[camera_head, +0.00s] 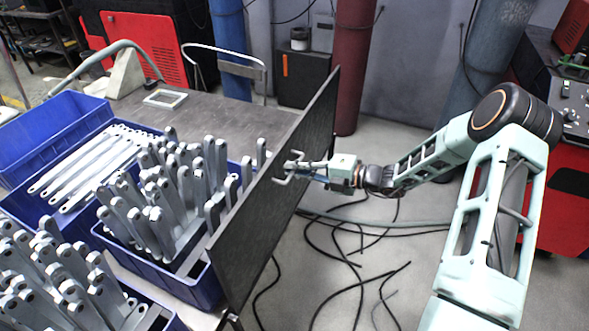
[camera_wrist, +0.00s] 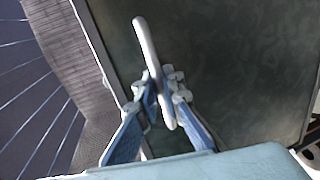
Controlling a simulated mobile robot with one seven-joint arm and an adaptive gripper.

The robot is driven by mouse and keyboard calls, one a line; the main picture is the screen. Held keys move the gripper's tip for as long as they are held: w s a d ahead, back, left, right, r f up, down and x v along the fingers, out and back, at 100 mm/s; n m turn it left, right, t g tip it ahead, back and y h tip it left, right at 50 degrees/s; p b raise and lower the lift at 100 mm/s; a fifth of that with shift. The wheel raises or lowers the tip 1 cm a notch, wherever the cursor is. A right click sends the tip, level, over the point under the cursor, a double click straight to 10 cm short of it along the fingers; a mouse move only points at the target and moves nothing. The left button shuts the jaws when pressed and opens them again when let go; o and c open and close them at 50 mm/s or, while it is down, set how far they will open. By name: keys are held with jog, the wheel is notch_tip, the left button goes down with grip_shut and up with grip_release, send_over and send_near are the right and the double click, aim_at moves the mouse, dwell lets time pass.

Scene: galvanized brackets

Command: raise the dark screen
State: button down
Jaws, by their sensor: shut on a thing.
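The dark screen (camera_head: 268,206) is a flat panel standing upright along the right side of the table, in front of the bins. A light handle (camera_head: 297,168) sticks out from its right face. My gripper (camera_head: 314,168) reaches it from the right and is shut on the handle. In the wrist view the handle (camera_wrist: 153,65) is a pale bar running between the two fingers of my gripper (camera_wrist: 163,95), with the dark screen (camera_wrist: 225,60) behind it. The screen's lower edge is near the table's side, and part of the bins is hidden behind it.
Blue bins (camera_head: 203,286) with several grey metal brackets (camera_head: 165,200) stand close to the screen's left side. Black cables (camera_head: 345,255) lie on the floor at right. A red post (camera_head: 352,65) stands behind the screen.

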jog(key=shift+w+r, duration=0.15)
jog(key=shift+r, duration=0.2)
jog(key=c, duration=2.5)
grip_release()
jog(key=shift+c, duration=0.2)
jog(key=o, duration=0.5)
jog(key=shift+c, duration=0.2)
jog(key=shift+d, duration=0.2)
jog(key=v, duration=1.1)
jog(key=shift+s+d, duration=0.25)
jog(key=shift+d, duration=0.05)
